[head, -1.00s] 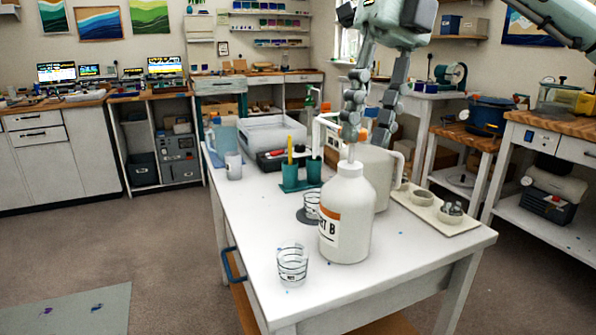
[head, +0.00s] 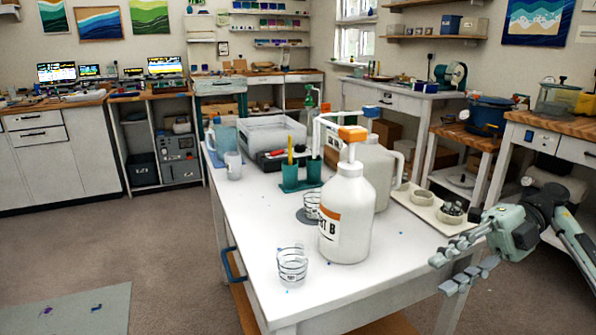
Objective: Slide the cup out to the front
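A clear cup with dark measuring lines (head: 292,267) stands upright near the front edge of the white table (head: 300,305). A second clear lined cup (head: 311,206) stands farther back on a dark round disc, partly hidden by the white Part B jug (head: 346,215). My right gripper (head: 452,272) is at the right, off the table's right front corner, with its fingers spread apart and nothing between them. It is well apart from both cups. My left gripper is not in view.
Another white pump jug (head: 372,165) stands behind the Part B jug. A tray with small bowls (head: 423,211) lies along the right edge. Teal holders (head: 290,180), a white bin (head: 272,132) and a blue pitcher (head: 222,135) stand farther back. The front left tabletop is clear.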

